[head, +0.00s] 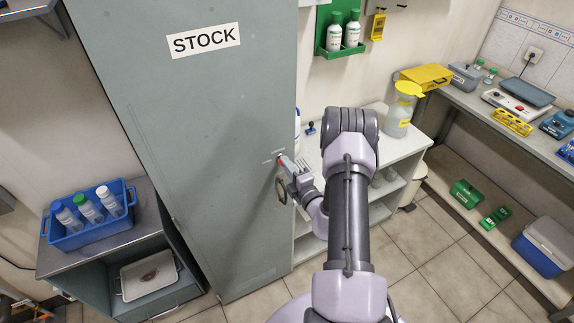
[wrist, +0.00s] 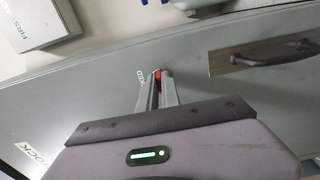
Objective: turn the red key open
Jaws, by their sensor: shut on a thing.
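The red key (wrist: 157,75) sits at the face of the grey STOCK cabinet door (head: 190,110). In the wrist view only a small red part of it shows between my fingertips. In the head view a bit of red shows at the tip of my gripper (head: 284,163). My gripper also shows in the wrist view (wrist: 158,82), shut on the key, with its fingers pointing at the door. The fingers hide most of the key, so its turn angle is hard to tell. Lettering on the door beside the key is partly covered. The door looks closed.
A dark door handle (wrist: 275,55) on a metal plate is close to the key. A blue crate of bottles (head: 85,235) stands on a side cabinet at left. White shelves (head: 390,160) stand right of the door. The tiled floor (head: 440,265) at right is clear.

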